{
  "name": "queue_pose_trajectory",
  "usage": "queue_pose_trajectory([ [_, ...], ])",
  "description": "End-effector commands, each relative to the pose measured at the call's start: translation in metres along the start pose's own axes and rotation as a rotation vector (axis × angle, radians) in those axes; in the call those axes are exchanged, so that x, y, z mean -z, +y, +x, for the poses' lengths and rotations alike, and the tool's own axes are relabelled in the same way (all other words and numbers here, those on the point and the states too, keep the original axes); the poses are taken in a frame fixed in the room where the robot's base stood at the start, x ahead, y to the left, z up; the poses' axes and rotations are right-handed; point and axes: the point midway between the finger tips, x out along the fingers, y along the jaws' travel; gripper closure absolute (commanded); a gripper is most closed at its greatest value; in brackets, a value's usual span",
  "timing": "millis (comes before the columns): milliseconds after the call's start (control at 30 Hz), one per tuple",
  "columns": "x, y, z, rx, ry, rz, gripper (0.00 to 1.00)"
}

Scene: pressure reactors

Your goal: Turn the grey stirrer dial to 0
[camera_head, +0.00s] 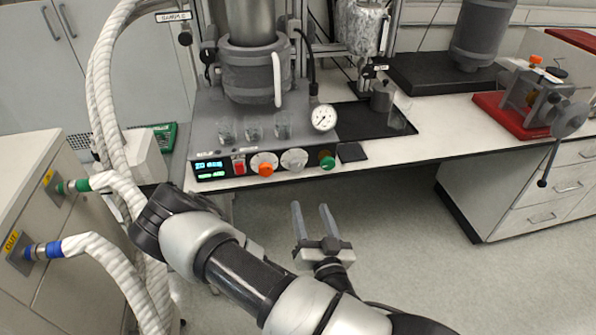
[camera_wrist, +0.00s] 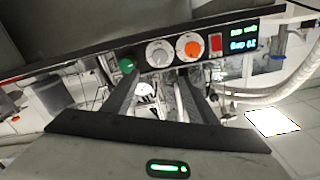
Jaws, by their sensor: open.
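The grey stirrer dial (camera_head: 294,160) sits on the front panel of the reactor unit, between an orange dial (camera_head: 265,164) and a green knob (camera_head: 327,161). In the wrist view the grey dial (camera_wrist: 159,53) shows above the gap between my fingers; its pointer and scale are too small to read. My gripper (camera_head: 311,206) is open and empty, in front of and below the panel, apart from the dial. In the wrist view my gripper's two fingers (camera_wrist: 160,82) are spread, with nothing between them.
A red switch (camera_head: 239,166) and lit displays (camera_head: 210,170) are left of the dials. A pressure gauge (camera_head: 323,117) and glass vials (camera_head: 254,130) stand above. White hoses (camera_head: 105,110) hang at the left. The floor below the bench is clear.

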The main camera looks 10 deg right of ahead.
Motion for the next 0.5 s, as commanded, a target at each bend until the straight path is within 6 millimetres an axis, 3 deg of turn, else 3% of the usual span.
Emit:
queue_pose_trajectory([
  [200, -0.009, 0.002, 0.039, 0.004, 0.006, 0.003, 0.47],
  [500, 0.001, -0.001, 0.102, 0.001, 0.003, 0.000, 0.47],
])
